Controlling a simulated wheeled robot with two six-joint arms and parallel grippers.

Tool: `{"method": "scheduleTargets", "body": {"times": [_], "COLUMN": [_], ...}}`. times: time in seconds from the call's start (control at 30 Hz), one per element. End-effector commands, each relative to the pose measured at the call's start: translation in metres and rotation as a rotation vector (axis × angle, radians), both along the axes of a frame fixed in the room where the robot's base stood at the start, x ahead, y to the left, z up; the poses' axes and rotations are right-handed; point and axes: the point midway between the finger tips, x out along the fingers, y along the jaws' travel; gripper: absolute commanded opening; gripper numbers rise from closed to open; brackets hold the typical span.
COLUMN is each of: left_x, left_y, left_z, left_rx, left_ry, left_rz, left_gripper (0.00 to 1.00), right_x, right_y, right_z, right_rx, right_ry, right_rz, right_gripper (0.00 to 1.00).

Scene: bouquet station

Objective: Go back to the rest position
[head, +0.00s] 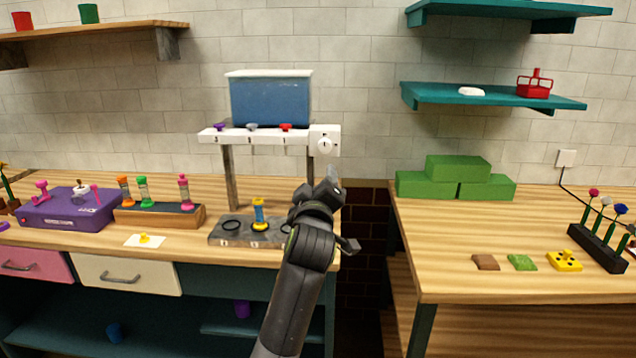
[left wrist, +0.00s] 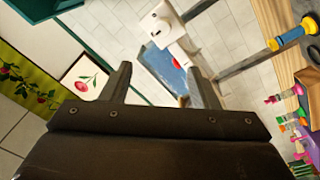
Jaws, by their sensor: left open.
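My left arm rises from the bottom middle of the head view, with its gripper (head: 330,185) raised in front of the gap between the two worktables. In the left wrist view the two fingers of the left gripper (left wrist: 160,88) stand apart with nothing between them. The gripper is to the right of a yellow and blue vial (head: 259,215) standing on a dark stone tray (head: 220,240). My right gripper is not in view.
A dispenser with a blue tank (head: 270,102) stands behind the tray. A wooden rack (head: 160,216) with several vials and a purple box (head: 70,212) are on the left table.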

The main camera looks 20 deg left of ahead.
Motion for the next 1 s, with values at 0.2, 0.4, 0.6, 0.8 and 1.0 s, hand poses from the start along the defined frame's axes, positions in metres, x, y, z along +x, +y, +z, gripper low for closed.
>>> {"method": "scheduleTargets", "body": {"times": [0.2,0.4,0.6,0.8,1.0], "left_x": [0.0,0.007,0.018,-0.007,-0.069], "left_y": [0.0,0.002,0.012,0.029,0.048], "left_z": [0.0,-0.029,-0.158,-0.31,-0.45], "left_rx": [0.0,0.033,0.172,0.308,0.407], "left_ry": [0.001,0.056,0.287,0.543,0.775], "left_rz": [-0.001,-0.005,-0.042,-0.111,-0.195], "left_gripper": [0.55,0.55,0.55,0.55,0.55], "right_x": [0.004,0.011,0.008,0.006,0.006], "right_y": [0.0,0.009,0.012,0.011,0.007], "right_z": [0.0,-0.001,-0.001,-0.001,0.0], "right_rx": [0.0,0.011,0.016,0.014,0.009], "right_ry": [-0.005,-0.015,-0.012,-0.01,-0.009], "right_rz": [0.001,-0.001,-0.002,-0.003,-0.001], "right_gripper": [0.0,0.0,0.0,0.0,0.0]}}
